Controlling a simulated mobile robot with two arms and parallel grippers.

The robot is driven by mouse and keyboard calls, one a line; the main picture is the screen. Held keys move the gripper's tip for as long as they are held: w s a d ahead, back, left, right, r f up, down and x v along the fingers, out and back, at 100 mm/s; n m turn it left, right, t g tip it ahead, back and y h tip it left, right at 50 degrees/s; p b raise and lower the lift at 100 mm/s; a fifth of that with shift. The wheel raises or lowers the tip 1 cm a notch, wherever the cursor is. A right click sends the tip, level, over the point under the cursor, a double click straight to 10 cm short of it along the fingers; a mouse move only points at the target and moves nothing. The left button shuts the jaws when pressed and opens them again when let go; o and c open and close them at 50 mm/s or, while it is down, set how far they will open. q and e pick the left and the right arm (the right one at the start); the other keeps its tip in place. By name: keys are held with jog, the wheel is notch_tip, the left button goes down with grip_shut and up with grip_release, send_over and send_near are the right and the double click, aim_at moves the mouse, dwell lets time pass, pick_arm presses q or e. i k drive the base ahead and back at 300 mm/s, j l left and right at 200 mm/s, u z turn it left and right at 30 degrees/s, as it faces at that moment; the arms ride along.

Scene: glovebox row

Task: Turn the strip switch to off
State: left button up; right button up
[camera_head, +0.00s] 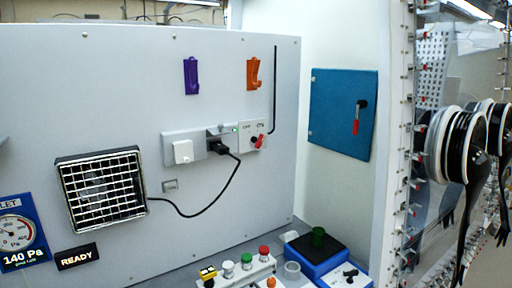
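The socket strip (171,142) is mounted on the light grey wall panel. At its right end is a pale switch plate (250,145) with a small red-and-black switch handle (259,141). Small dark lettering sits above the handle, too small to read surely. The handle's exact setting is hard to tell. A small green light (235,129) glows just left of the plate. A black plug (217,147) sits in the strip. Neither of my grippers is in view.
A fan grille (102,188) is joined to the plug by a black cable (213,205). Purple (191,76) and orange (253,73) hooks sit above. A blue panel (335,112) with a red-handled lever (358,118) is at right.

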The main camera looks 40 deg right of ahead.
aim_at(259, 142)
jog(key=z, duration=1.2)
